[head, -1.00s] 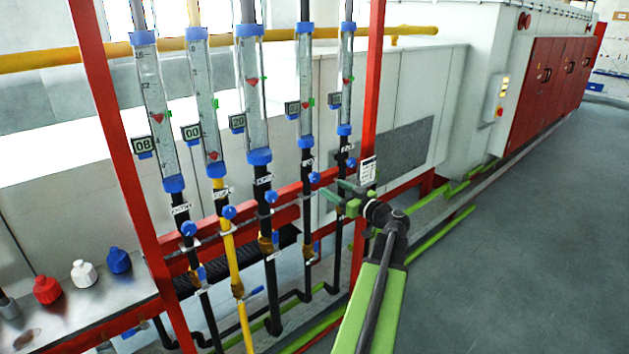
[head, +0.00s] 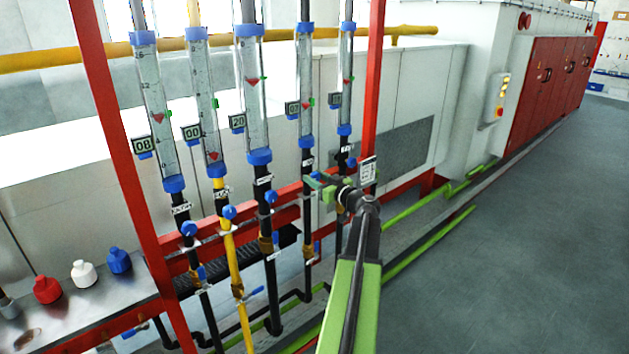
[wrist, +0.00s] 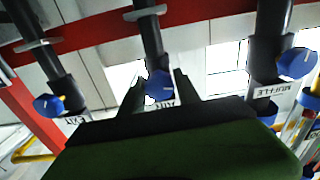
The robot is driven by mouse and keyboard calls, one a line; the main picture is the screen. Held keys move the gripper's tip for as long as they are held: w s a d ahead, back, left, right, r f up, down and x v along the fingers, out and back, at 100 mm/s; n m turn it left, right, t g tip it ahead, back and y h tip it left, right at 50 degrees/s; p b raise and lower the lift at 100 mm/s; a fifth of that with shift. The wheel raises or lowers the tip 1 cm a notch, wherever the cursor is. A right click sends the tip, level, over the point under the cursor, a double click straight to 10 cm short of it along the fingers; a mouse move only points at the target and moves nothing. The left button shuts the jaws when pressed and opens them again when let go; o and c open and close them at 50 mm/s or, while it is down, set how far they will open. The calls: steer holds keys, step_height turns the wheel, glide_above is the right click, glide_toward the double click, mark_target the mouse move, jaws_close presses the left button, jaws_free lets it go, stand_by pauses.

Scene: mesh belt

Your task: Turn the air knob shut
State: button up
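The air knob (wrist: 159,85) is a small blue knob on a black pipe, with an upside-down AIR label (wrist: 167,104) beside it in the wrist view. My gripper (wrist: 158,77) is open, with one dark finger on each side of the knob. A little space seems to show between the knob and each finger; I cannot tell whether they touch. In the head view my gripper (head: 316,181) is at the fourth pipe from the left and partly covers the air knob (head: 314,175).
Similar blue knobs sit close by: the muffle knob (wrist: 297,63) and the exit knob (wrist: 48,104). A red upright post (head: 371,90) stands right of the pipes. Glass flow tubes (head: 304,80) rise above the knobs. The grey floor (head: 500,250) at right is clear.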

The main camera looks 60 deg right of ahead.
steer(key=c, duration=0.7)
steer(key=shift+a+f, duration=0.1)
steer(key=shift+f, duration=0.05)
jaws_close()
steer(key=shift+r+m, duration=0.25)
steer(key=shift+m, duration=0.35)
steer(key=m, duration=0.9)
steer(key=shift+m, duration=0.4)
steer(key=shift+f+m, duration=0.15)
steer(key=shift+m, duration=2.25)
